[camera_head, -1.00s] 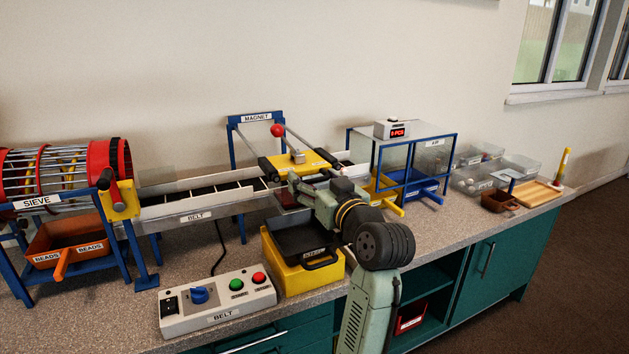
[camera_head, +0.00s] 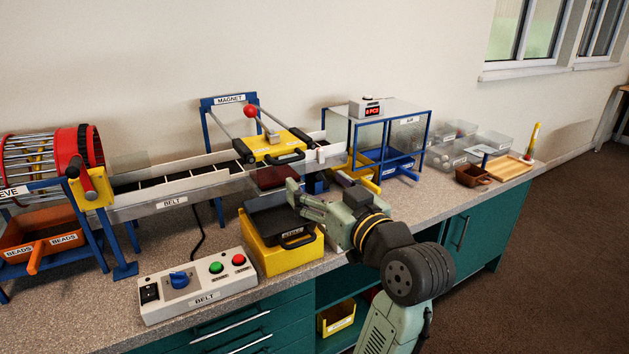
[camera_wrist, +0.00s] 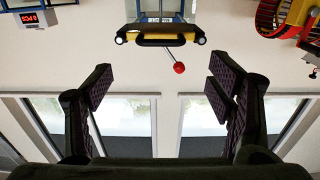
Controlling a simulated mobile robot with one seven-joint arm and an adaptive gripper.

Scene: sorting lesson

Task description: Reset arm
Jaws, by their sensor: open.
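My arm reaches in from the lower right of the head view. My gripper (camera_head: 297,197) is near the yellow box, in front of and below the yellow magnet carriage. In the wrist view my gripper (camera_wrist: 157,92) has its two dark fingers wide apart with nothing between them. The magnet carriage (camera_head: 268,146) with its black handle sits over the belt; it also shows at the top of the wrist view (camera_wrist: 160,28), apart from the fingers. The red-knobbed lever (camera_head: 250,112) stands behind it.
The yellow box (camera_head: 257,257) with a black tray (camera_head: 275,224) stands by my gripper. The belt control box (camera_head: 198,285) is at the bench front. The sieve (camera_head: 50,165) is left; the blue-framed air box (camera_head: 375,130) and clear bins (camera_head: 455,145) are right.

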